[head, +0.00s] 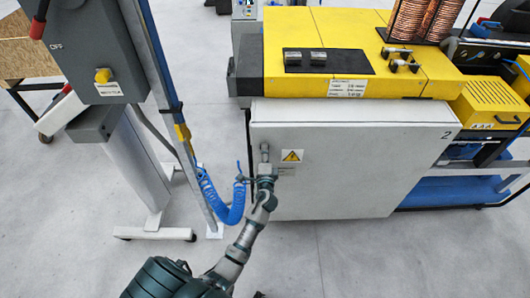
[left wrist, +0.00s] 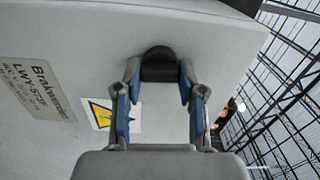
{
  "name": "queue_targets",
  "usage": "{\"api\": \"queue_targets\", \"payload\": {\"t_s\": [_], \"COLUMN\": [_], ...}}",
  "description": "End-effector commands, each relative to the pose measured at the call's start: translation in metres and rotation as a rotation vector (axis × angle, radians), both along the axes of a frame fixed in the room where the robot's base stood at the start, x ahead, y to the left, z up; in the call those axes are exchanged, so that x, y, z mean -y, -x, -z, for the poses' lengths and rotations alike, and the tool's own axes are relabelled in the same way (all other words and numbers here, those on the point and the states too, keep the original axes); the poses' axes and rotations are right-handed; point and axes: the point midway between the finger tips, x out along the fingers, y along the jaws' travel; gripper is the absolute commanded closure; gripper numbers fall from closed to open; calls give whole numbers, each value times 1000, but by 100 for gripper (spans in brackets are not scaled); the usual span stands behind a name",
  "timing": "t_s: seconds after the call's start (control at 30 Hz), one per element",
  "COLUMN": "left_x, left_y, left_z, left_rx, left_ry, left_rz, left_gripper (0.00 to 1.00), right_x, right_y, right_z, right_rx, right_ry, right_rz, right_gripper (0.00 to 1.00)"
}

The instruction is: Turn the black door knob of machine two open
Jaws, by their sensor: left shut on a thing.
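Machine two is a yellow-topped machine with a light grey cabinet door (head: 350,160) marked "2". The black door knob (left wrist: 159,64) shows in the left wrist view between the two fingers of my left gripper (left wrist: 158,82), which is shut on it. In the head view my left gripper (head: 264,168) reaches the door's upper left part, beside the yellow warning sign (head: 292,156). The knob is mostly hidden by the gripper in the head view. The door looks closed. My right gripper is in neither view.
A grey post with a control box (head: 95,45) and yellow button stands left of the door. A blue coiled hose (head: 225,205) hangs close to my left arm. Copper coils (head: 425,18) stand on top of the machine. The floor before the door is clear.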

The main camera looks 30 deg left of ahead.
Motion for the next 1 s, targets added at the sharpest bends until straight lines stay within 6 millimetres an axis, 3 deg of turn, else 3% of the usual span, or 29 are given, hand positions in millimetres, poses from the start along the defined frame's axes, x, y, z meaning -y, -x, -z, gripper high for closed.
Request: {"api": "queue_targets", "payload": {"t_s": [0.73,0.77,0.8,0.83,1.0], "left_x": [0,0,0,0,0], "left_y": [1,1,1,1,0], "left_z": [6,6,5,5,3], "left_rx": [-53,-53,-52,-52,-48], "left_ry": [-67,-67,-68,-68,-68], "left_rz": [-1,-1,-2,-2,-1], "left_gripper": [95,53,43,36,35], "right_x": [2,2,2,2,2], "right_y": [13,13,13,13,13], "right_z": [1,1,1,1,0], "right_rx": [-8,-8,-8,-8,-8], "right_ry": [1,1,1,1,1], "right_rz": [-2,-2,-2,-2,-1], "right_gripper": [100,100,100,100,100]}}
